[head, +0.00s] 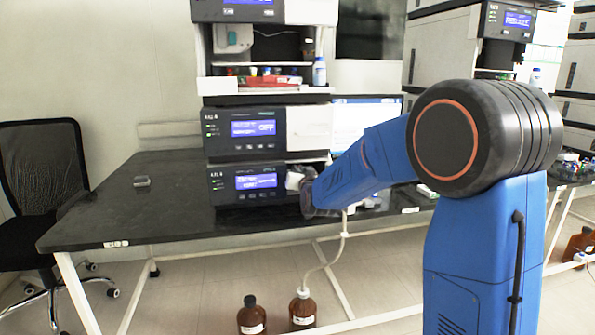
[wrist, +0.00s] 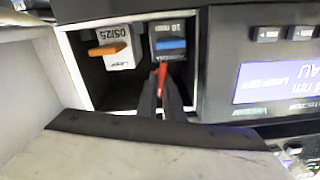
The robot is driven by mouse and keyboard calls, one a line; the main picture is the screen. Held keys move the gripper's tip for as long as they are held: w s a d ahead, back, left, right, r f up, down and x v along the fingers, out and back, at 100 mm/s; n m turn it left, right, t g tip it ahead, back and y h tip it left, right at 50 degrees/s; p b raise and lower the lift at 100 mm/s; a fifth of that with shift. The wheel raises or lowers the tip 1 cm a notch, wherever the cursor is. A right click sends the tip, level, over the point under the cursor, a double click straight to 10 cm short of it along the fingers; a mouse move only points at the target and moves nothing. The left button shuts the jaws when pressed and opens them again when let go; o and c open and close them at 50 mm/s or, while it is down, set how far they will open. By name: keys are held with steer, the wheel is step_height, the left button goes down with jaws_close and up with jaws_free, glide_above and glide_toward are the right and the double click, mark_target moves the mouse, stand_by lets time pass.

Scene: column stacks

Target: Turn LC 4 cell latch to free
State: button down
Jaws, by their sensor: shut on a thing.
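In the wrist view my gripper (wrist: 165,92) reaches into an open bay in the front of an instrument, its dark fingers closed on a small red latch (wrist: 162,71). The latch sits just below a dark cell block (wrist: 169,29) labelled 10 mm with a blue bar. Most of the latch is hidden between the fingers, so its exact turn is hard to tell. In the head view my gripper (head: 308,196) is at the right end of the lowest instrument module (head: 222,188) of the stack on the dark bench; the bay is hidden there.
Left of the cell is a white lamp block (wrist: 114,45) with an orange bar (wrist: 106,49), close to the fingers. A pale panel (wrist: 130,155) with a dark edge lies below the bay. Brown bottles (head: 251,318) stand on the floor below the bench (head: 105,205).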

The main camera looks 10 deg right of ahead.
steer(key=m, duration=0.5)
steer(key=shift+d+f+m, duration=0.15)
steer(key=shift+d+m, duration=0.15)
steer(key=m, duration=0.4)
steer(key=shift+d+f+m, duration=0.15)
steer(key=shift+f+m, duration=0.05)
steer(key=shift+m, duration=0.2)
steer(key=c, duration=1.9)
jaws_free()
steer(key=shift+f, duration=0.1)
